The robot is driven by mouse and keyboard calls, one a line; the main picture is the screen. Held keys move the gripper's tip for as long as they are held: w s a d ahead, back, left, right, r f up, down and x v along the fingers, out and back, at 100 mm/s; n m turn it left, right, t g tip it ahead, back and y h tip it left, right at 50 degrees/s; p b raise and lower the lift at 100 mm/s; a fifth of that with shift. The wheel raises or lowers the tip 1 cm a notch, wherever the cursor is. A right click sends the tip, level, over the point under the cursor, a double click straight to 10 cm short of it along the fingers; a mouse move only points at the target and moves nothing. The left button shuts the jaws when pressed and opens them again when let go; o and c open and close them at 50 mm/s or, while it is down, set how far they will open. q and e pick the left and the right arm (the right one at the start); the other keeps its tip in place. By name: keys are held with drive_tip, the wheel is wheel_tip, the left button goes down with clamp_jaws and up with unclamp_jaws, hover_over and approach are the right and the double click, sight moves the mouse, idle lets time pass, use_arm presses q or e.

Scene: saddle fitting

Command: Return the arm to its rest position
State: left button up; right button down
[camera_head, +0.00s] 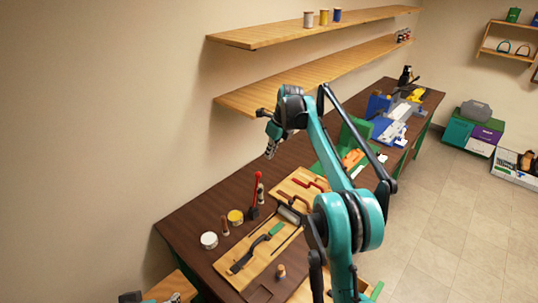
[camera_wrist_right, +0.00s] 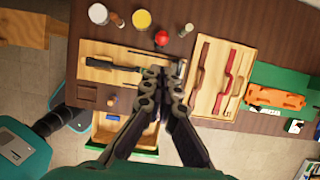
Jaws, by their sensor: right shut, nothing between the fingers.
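My right arm (camera_head: 338,215) is teal with black links and reaches up over the workbench from the lower right of the head view. Its gripper (camera_head: 270,152) hangs fingers down above the bench, near the back wall.
Two wooden shelves (camera_head: 262,98) run along the wall close to my right gripper.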

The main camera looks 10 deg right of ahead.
drive_tip(key=s+a+f+n+t+h+b, duration=0.1)
drive_tip(key=s+f+n+b, duration=0.1)
drive_tip(key=s+n+b, duration=0.6)
drive_tip(key=s+a+f+n+t+b, duration=0.1)
drive_tip(key=s+a+f+n+b, duration=0.15)
drive_tip(key=s+n, duration=0.65)
drive_tip(key=s+f+n+t+h+b, duration=0.1)
drive_tip(key=s+f+n+t+b, duration=0.1)
drive_tip(key=s+f+n+b, duration=0.5)
drive_tip(key=s+f+n, duration=0.5)
drive_tip(key=s+f, duration=0.8)
drive_tip(key=s, duration=0.4)
drive_tip(key=shift+d+f+b, duration=0.25)
drive_tip(key=shift+f+b, duration=0.05)
drive_tip(key=shift+f, duration=0.05)
drive_tip(key=shift+s, duration=0.15)
